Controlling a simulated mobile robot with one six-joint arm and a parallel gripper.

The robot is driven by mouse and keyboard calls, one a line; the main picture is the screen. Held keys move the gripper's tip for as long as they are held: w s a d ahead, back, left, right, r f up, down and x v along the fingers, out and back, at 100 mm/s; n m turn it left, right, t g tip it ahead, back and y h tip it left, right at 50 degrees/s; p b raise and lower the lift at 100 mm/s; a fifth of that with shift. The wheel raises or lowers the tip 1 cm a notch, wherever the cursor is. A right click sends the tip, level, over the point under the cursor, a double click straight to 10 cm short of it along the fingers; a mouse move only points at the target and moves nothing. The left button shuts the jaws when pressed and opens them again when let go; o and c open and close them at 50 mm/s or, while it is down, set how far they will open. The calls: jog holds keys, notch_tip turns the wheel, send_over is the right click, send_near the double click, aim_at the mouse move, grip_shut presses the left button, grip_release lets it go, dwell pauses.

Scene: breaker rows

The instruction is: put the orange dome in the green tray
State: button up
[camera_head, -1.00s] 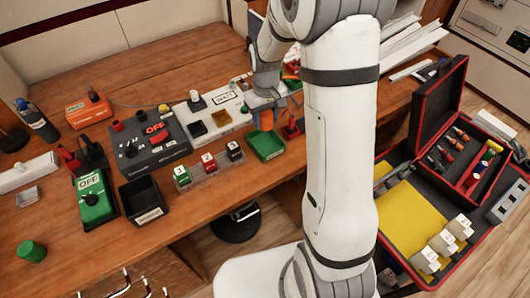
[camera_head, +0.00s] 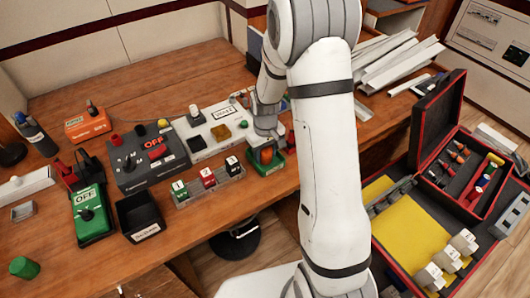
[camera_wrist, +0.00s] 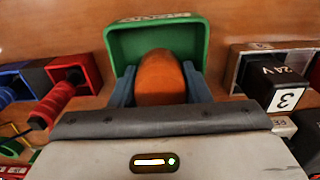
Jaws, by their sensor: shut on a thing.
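The orange dome (camera_wrist: 161,76) is between the two blue-grey fingers of my gripper (camera_wrist: 161,88) in the wrist view. It also shows in the head view (camera_head: 266,155), at the end of my arm. The green tray (camera_wrist: 111,42) is behind and around the dome in the wrist view. In the head view the green tray (camera_head: 266,170) is right under the dome. My gripper is shut on the dome, over or in the tray. I cannot tell whether the dome touches the tray floor.
A clear rack (camera_head: 213,186) with several numbered blocks stands left of the tray. A black open bin (camera_head: 139,216) and a grey box marked OFF (camera_head: 148,158) are farther left. An open toolcase (camera_head: 405,235) is at right.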

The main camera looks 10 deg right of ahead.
jog(key=shift+f, duration=0.15)
jog(key=o, duration=0.7)
jog(key=shift+c, duration=0.2)
notch_tip(320, 180, up, 12)
jog(key=shift+r, duration=0.1)
jog(key=s+r+m+t, duration=0.1)
jog(key=s+r, duration=0.4)
jog(key=s, duration=0.5)
jog(key=s+r+m+t, duration=0.1)
jog(key=s+r, duration=0.4)
jog(key=s, duration=0.6)
jog(key=shift+m, duration=0.8)
